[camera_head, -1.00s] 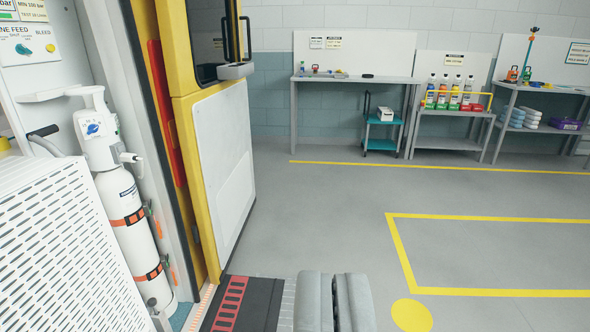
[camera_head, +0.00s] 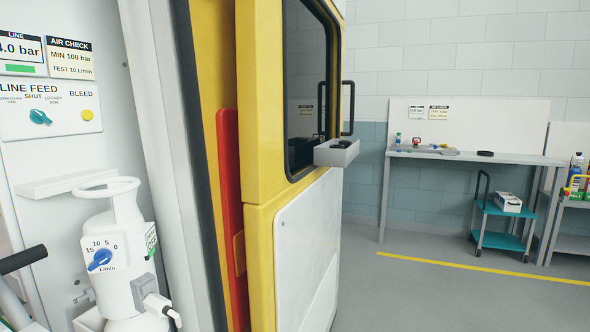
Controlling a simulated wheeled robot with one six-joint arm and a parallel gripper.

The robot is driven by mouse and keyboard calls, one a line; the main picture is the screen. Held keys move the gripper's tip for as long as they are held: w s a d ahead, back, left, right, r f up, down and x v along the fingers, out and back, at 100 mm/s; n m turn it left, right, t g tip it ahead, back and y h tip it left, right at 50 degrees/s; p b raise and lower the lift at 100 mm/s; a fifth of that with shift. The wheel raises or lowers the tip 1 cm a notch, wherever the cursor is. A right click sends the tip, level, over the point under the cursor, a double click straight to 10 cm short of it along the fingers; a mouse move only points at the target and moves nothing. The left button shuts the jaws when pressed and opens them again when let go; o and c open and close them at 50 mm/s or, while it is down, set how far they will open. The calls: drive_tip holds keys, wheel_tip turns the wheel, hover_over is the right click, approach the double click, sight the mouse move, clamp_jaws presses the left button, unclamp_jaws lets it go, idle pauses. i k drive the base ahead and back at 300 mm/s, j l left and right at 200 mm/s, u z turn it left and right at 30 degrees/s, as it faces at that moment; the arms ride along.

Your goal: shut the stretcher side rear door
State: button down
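The rear door (camera_head: 262,225) stands open in the middle of the view. It is yellow with a dark window (camera_head: 307,85) above and a white lower panel (camera_head: 308,255). A small grey tray (camera_head: 337,153) with a black item in it sticks out under the window. A black bar handle (camera_head: 348,108) is at the door's far edge. A red strip (camera_head: 232,215) runs upright beside the yellow frame at the hinge side. My gripper is not in view, so its state and its distance from the door do not show.
At left, close by, are a white gas cylinder (camera_head: 122,255) with a dial, a feed panel (camera_head: 50,108) and a black-gripped bar (camera_head: 22,260). Beyond the door stand a workbench (camera_head: 470,156) and a teal trolley (camera_head: 500,240). The grey floor (camera_head: 400,295) right of the door is clear.

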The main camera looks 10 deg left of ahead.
sight(294, 152)
drive_tip(key=i+j, duration=0.1)
drive_tip(key=i+l, duration=0.2)
drive_tip(key=i, duration=0.35)
drive_tip(key=i+l, duration=0.2)
drive_tip(key=i, duration=0.4)
drive_tip(key=i+l, duration=0.25)
drive_tip(key=i, duration=0.3)
drive_tip(key=i+l+z, duration=0.1)
drive_tip(key=i, duration=0.45)
drive_tip(key=i+l, duration=0.25)
drive_tip(key=i, duration=0.35)
